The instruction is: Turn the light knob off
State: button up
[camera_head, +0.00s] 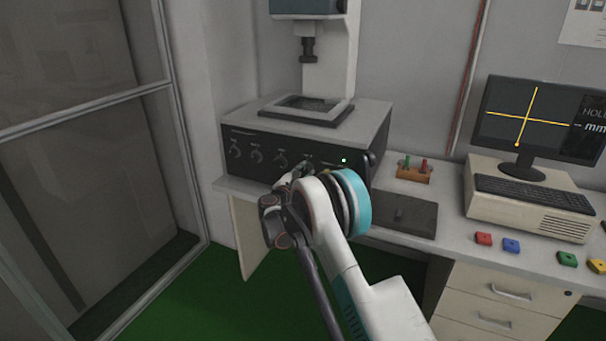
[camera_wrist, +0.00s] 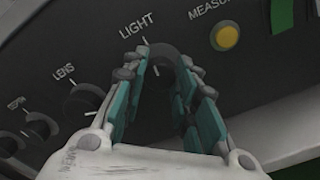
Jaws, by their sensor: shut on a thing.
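The light knob (camera_wrist: 158,78) is black and round, under the word LIGHT on the dark front panel in the wrist view. My gripper (camera_wrist: 167,85) has its teal-padded fingers around the knob, one on each side, and is shut on it. The fingers partly cover the knob. In the head view my gripper (camera_head: 290,178) is at the right part of the machine's dark panel (camera_head: 262,139), and my arm hides the light knob there.
The lens knob (camera_wrist: 83,100) is left of my gripper, with smaller knobs beyond it. A yellow measure button (camera_wrist: 228,37) is to the right. A wooden rack (camera_head: 414,173), a dark flat plate (camera_head: 404,215) and a monitor (camera_head: 538,125) stand on the bench to the right.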

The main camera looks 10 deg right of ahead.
jog(key=shift+n, duration=0.6)
jog(key=o, duration=1.1)
jog(key=v, duration=1.2)
